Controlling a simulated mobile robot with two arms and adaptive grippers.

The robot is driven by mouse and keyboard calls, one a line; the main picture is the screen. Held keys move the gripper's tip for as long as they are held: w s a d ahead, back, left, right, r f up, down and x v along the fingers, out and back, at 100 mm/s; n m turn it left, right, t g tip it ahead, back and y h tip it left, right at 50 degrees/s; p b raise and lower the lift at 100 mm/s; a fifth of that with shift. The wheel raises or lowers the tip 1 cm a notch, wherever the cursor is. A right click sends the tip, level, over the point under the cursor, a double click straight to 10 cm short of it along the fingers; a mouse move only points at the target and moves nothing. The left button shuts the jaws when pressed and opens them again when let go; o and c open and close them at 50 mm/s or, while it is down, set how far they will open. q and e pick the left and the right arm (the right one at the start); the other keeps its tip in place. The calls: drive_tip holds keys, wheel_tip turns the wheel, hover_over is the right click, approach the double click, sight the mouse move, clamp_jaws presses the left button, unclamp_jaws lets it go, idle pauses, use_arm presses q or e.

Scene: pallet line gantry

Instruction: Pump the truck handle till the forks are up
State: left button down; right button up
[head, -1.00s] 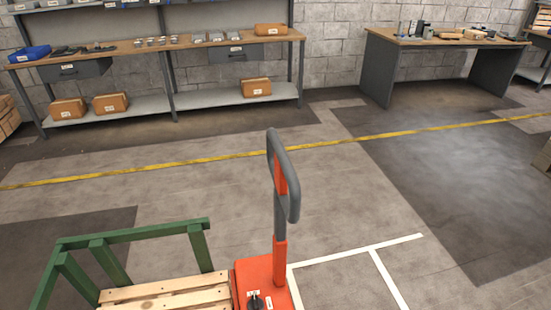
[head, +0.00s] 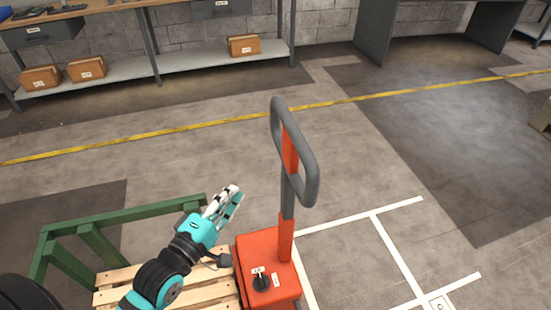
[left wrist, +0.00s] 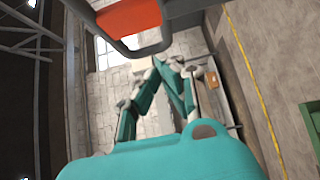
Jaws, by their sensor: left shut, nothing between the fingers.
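The truck's handle is a grey loop (head: 312,165) on an orange and grey shaft (head: 287,225), standing roughly upright above the orange truck body (head: 268,262). A black lever sits on top of the body. My left gripper (head: 236,194), teal with pale fingers, is shut and empty, left of the shaft and apart from it. In the left wrist view the handle's orange part (left wrist: 128,17) shows at the top, with the gripper's fingers (left wrist: 162,68) below it. The forks are hidden. My right gripper is not in view.
A wooden pallet (head: 118,275) with a green rail frame (head: 130,213) lies left of the truck. White floor lines (head: 395,250) and clear floor lie to the right. A shelf bench (head: 200,62) with brown boxes stands at the back, beyond a yellow line.

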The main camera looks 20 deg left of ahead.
use_arm(q)
drive_tip(key=w+d+p, duration=0.1)
drive_tip(key=w+d, duration=0.4)
drive_tip(key=w, duration=0.6)
drive_tip(key=shift+w+d+p, duration=0.15)
drive_tip(key=shift+w+p, duration=0.15)
drive_tip(key=shift+w, duration=0.1)
drive_tip(key=shift+r, duration=0.1)
